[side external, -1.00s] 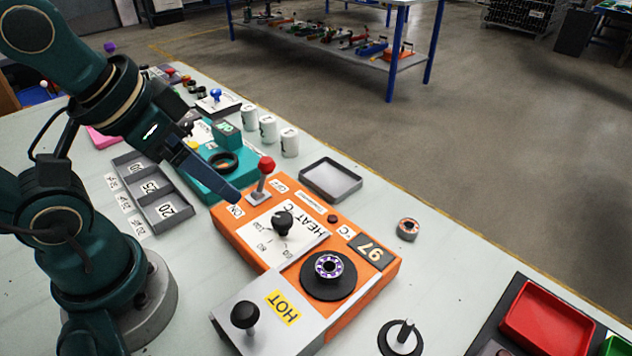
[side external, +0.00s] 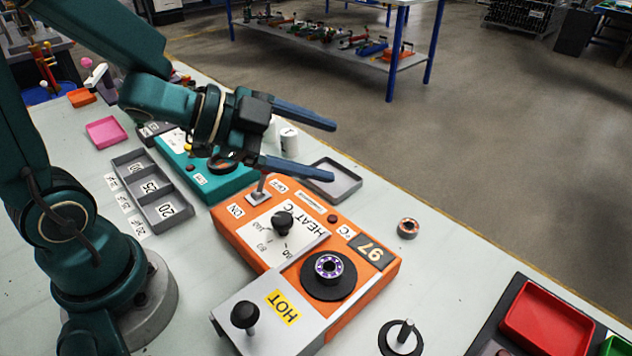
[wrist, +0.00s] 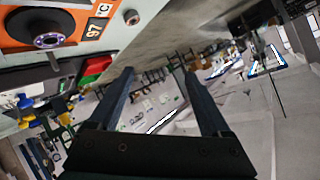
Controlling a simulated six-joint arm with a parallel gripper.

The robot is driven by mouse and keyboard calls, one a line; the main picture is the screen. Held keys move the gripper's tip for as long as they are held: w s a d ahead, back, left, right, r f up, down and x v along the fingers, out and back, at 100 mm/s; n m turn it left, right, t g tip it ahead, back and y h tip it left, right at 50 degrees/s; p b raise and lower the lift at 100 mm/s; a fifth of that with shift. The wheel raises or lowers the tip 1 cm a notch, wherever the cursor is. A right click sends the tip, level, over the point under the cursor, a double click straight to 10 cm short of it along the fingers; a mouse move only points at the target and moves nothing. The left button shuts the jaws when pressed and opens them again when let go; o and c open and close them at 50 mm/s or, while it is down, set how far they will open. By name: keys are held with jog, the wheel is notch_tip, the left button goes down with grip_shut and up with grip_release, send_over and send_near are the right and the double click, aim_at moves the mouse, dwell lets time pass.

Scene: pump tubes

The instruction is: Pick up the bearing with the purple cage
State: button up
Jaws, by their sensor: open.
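The bearing with the purple cage (side external: 328,266) sits on the round black plate (side external: 310,285) of the orange heater (side external: 228,224). The bearing also shows at the top left of the wrist view (wrist: 47,40). My gripper (side external: 332,150) is open and empty, raised above the far end of the heater, behind and above the bearing. Its two blue fingers point to the right and are well apart from the bearing. In the wrist view the open fingers (wrist: 157,80) point across the room, with nothing between them. The lever's red knob is hidden behind a finger.
A second bearing with an orange-brown middle (side external: 408,228) lies on the table right of the heater. A grey tray (side external: 345,192) stands behind the heater. The HOT cover (side external: 250,295) with a black knob is in front. A post on a black disc (side external: 402,338) and a red bin (side external: 545,318) are at front right.

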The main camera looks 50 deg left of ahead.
aim_at(336, 272)
jog(key=s+d+f+g+h, duration=0.1)
jog(key=s+d+f+m+g+h, duration=0.1)
jog(key=s+f, duration=0.1)
jog(key=s+d+f+g+h, duration=0.1)
jog(key=shift+s+f+m+g+h, duration=0.25)
jog(key=shift+s+m+g+h, duration=0.05)
jog(key=shift+m+g, duration=0.1)
jog(key=s+f+g, duration=0.1)
jog(key=s, duration=0.1)
jog(key=s+f+g+h, duration=0.1)
jog(key=s+f, duration=0.1)
jog(key=shift+d+f+n+g+h, duration=0.15)
jog(key=shift+n+g+h, duration=0.15)
jog(key=shift+f, duration=0.4)
jog(key=shift+n, duration=0.3)
jog(key=shift+x, duration=2.4)
grip_shut()
